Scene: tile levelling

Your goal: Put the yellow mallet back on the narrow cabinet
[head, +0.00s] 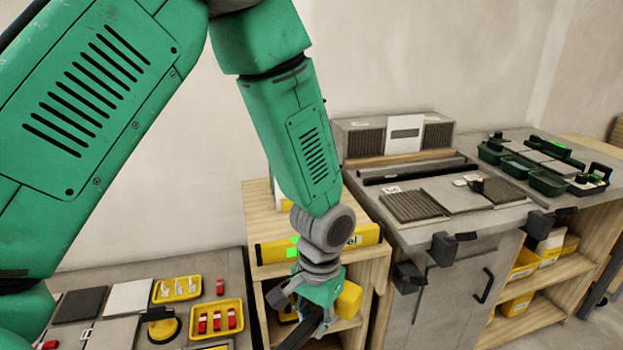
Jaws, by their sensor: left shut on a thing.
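My left gripper (318,302) is shut on the yellow mallet, low in front of the narrow cabinet. The mallet's yellow head (348,300) shows at the right of the jaws, and a dark bar that looks like its handle runs down to the left. The jaws hide part of the mallet. The narrow cabinet (262,208) is light wood, with an open front and shelves. My left arm and wrist cover much of its top and front. My right gripper is out of view.
A yellow level (275,250) lies along the narrow cabinet's top, near its front. A grey workbench (450,285) with clamps on its edge stands close on the right. A low table (215,262) with tiles and yellow trays (213,319) is on the left.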

